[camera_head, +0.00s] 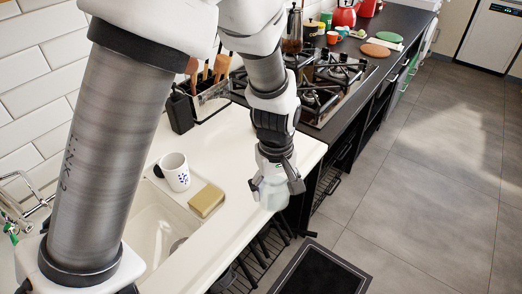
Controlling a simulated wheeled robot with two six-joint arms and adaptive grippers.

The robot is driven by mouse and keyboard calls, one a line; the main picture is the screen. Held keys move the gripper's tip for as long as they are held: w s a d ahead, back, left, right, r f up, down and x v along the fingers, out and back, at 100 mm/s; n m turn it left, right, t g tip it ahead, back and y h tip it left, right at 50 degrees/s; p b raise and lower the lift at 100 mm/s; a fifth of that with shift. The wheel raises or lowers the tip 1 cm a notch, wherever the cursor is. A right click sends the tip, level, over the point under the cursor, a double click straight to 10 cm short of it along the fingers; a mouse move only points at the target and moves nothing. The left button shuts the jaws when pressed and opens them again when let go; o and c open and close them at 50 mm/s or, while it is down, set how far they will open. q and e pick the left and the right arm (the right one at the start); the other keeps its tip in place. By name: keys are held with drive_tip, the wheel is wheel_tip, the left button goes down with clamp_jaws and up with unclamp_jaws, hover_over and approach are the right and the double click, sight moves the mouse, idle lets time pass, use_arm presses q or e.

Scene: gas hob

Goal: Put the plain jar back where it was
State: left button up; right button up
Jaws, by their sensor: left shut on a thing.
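The plain jar (273,197) is a pale, see-through glass jar with no markings that I can make out. My left gripper (277,182) reaches down from above and is shut around the jar's upper part. The jar shows over the front edge of the white counter (228,160); I cannot tell whether it touches the counter or hangs just above or in front of it. Its top is hidden by the gripper. My right gripper is not in view.
A white mug (175,172) with dark marks and a yellow sponge (206,201) stand by the sink (158,232). A utensil holder (208,100) is behind. The gas hob (322,85) lies beyond, with kettles and cups past it.

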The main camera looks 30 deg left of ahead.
use_arm(q)
drive_tip(key=w+a, duration=0.3)
drive_tip(key=a, duration=0.1)
drive_tip(key=w+a+p, duration=0.1)
drive_tip(key=w+a, duration=0.2)
drive_tip(key=a, duration=0.1)
drive_tip(key=w+a+f, duration=0.1)
drive_tip(key=w+a, duration=0.3)
drive_tip(key=shift+a+f+p, duration=0.1)
drive_tip(key=shift+p, duration=0.3)
wheel_tip(320, 180, down, 3)
drive_tip(key=shift+s+f, duration=0.1)
drive_tip(key=shift+s, duration=0.05)
drive_tip(key=shift+f, duration=0.15)
drive_tip(key=shift+f, duration=0.1)
drive_tip(key=o, duration=1.6)
drive_tip(key=shift+f, duration=0.1)
drive_tip(key=shift+o, duration=0.2)
